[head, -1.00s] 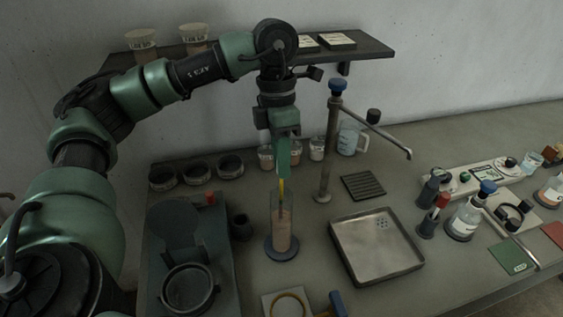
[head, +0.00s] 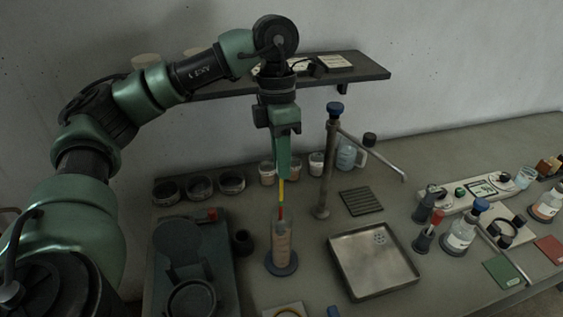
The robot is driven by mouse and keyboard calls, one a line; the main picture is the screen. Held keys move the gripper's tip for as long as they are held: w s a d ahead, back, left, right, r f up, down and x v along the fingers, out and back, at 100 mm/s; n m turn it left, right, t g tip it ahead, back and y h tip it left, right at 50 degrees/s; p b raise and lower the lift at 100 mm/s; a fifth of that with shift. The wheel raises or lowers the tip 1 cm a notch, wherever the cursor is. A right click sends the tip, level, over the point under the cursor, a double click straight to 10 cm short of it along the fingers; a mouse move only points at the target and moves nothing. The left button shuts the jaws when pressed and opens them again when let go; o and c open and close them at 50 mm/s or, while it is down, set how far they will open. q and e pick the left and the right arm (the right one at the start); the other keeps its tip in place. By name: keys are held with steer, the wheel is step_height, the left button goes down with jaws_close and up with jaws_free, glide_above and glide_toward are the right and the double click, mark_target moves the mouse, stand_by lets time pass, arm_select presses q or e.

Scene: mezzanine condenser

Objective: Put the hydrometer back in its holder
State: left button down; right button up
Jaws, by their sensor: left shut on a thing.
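My left gripper (head: 283,172) points down above the clear cylinder and is shut on the top of the hydrometer (head: 281,191). The hydrometer is a thin upright stem with a yellow part and a red part below it. Its lower end meets the mouth of the cylinder (head: 281,243), which holds tan liquid and stands on a round blue-grey base. I cannot tell how far the hydrometer reaches inside. A small dark cup (head: 242,242) stands left of the cylinder; I cannot tell whether it is the holder. My right gripper is not in view.
A metal tray (head: 375,285) lies right of the cylinder. A tall tap (head: 327,170) with a side spout stands behind it. A dark green device (head: 215,262) is at left. A shelf (head: 355,74) hangs behind my arm. Bottles and instruments stand at right.

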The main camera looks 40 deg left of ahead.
arm_select(q)
steer(key=shift+r+p, duration=2.2)
steer(key=shift+r, duration=1.15)
